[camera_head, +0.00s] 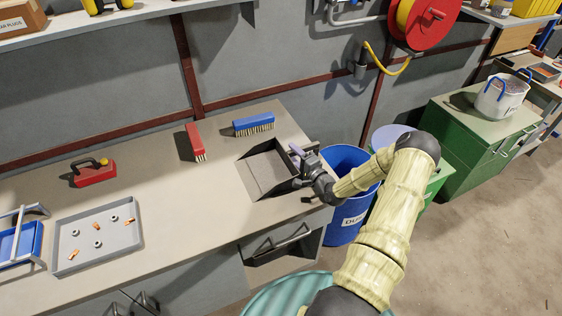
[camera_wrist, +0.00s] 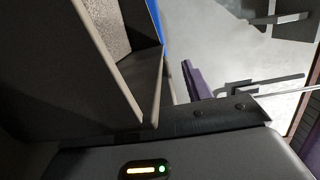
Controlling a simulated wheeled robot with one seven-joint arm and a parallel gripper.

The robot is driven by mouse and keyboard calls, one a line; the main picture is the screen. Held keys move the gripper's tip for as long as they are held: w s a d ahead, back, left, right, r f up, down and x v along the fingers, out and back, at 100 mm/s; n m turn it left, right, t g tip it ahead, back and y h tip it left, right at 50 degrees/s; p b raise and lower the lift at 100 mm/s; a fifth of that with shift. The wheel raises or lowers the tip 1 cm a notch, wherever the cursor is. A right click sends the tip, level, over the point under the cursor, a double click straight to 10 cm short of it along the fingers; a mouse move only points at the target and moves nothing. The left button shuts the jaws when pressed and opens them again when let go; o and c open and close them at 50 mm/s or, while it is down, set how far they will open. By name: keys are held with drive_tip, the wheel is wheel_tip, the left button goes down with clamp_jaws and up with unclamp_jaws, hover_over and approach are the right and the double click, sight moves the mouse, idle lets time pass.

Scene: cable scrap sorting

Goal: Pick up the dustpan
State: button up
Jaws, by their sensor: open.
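The grey dustpan (camera_head: 268,172) lies on the right end of the workbench, with dark raised sides. My gripper (camera_head: 299,158) is open at the dustpan's right side, by the bench's right end. In the wrist view, the dustpan (camera_wrist: 118,28) fills the upper left, close to the gripper, with its pale edges and speckled inside showing. One purple finger (camera_wrist: 195,82) shows in the middle of that view, apart from the dustpan's edge. The other finger is not clear there. I cannot tell whether the jaws stand around any part of the dustpan.
A blue brush (camera_head: 253,123) and a red brush (camera_head: 195,142) lie behind the dustpan on the workbench (camera_head: 180,225). A blue bin (camera_head: 345,225) stands just off the bench's right end.

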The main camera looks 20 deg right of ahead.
drive_tip(key=shift+w+a, duration=0.15)
drive_tip(key=shift+w, duration=0.5)
clamp_jaws()
